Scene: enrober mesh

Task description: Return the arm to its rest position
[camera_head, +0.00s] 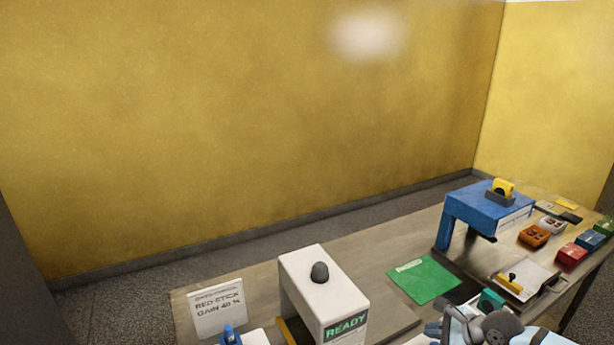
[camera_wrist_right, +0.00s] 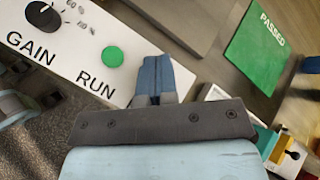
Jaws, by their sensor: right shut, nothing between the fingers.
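My right gripper (camera_head: 438,326) is at the bottom edge of the head view, by the table's front, partly cut off. Its light blue arm comes in from the lower right. In the right wrist view its blue fingers (camera_wrist_right: 155,70) are shut together with nothing between them. They appear in front of the white machine panel (camera_wrist_right: 72,47), right of the green RUN button (camera_wrist_right: 113,57) and the black GAIN knob (camera_wrist_right: 42,14). I cannot tell how far the fingertips are from the panel.
The table holds a white box (camera_head: 318,287) reading READY, a sign (camera_head: 217,309), a green mat (camera_head: 425,279) reading PASSED in the wrist view, a blue stand (camera_head: 487,206), a clipboard (camera_head: 528,275) and several small bins. A small blue item (camera_head: 228,332) is near the sign.

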